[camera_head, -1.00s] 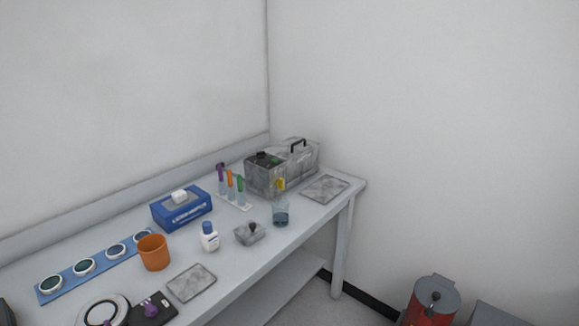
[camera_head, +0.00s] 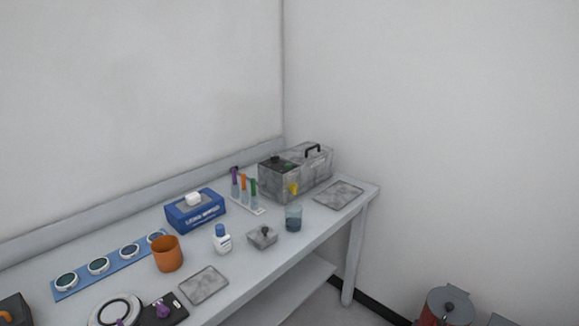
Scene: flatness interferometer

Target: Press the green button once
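A grey, marbled box-shaped instrument (camera_head: 309,172) with a black handle stands at the far right end of the bench. A small green spot (camera_head: 296,167) shows on its top, beside a black knob (camera_head: 276,159); it may be the green button, but it is too small to be sure. A yellow part (camera_head: 293,188) sits on the instrument's front. Neither of my grippers is in view.
The bench (camera_head: 325,227) holds a tube rack (camera_head: 249,205), a blue tissue box (camera_head: 195,211), an orange cup (camera_head: 167,254), a white bottle (camera_head: 222,241), a beaker (camera_head: 293,219) and flat grey plates (camera_head: 204,285).

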